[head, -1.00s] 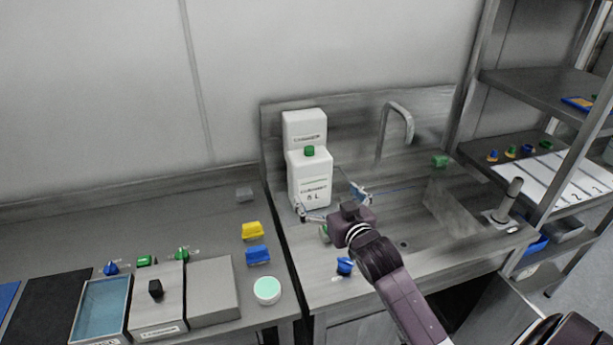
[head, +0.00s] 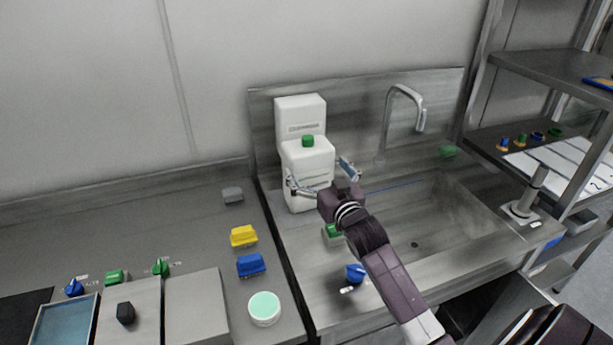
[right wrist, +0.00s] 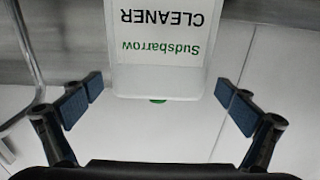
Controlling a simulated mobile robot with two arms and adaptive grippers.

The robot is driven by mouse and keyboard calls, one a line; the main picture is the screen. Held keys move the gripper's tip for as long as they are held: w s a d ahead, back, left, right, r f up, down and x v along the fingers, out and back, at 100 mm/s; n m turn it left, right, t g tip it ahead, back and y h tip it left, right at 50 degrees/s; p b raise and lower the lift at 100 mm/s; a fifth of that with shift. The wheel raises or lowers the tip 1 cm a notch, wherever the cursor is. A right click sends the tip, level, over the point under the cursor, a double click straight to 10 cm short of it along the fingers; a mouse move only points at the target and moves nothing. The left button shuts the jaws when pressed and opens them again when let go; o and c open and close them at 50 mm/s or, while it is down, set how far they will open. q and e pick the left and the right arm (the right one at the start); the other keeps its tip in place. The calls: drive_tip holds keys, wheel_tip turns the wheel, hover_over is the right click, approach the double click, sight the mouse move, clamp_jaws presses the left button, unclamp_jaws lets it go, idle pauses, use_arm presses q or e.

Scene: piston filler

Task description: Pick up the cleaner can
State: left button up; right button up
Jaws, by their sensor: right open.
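The cleaner can (head: 309,160) is a white, boxy can with a green cap, standing upright on the steel counter beside the sink. My right gripper (head: 320,179) is open in front of it, with one finger toward each side of the can. My wrist hides the can's lower right part in the head view. My left gripper is not in view.
A white dispenser (head: 301,112) is on the backsplash right behind the can. A tap (head: 388,120) and sink basin (head: 440,215) are to the right. A green item (head: 333,232) and a blue item (head: 355,272) sit near my right arm.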

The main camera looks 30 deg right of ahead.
drive_tip(key=shift+w+d+r, duration=0.1)
drive_tip(key=shift+w+r, duration=0.1)
drive_tip(key=shift+w, duration=0.4)
drive_tip(key=shift+f+p+x, duration=0.2)
drive_tip(key=shift+p+x, duration=0.5)
drive_tip(key=shift+x, duration=1.8)
drive_tip(key=c, duration=1.8)
drive_tip(key=shift+o, duration=0.2)
drive_tip(key=shift+r, duration=0.35)
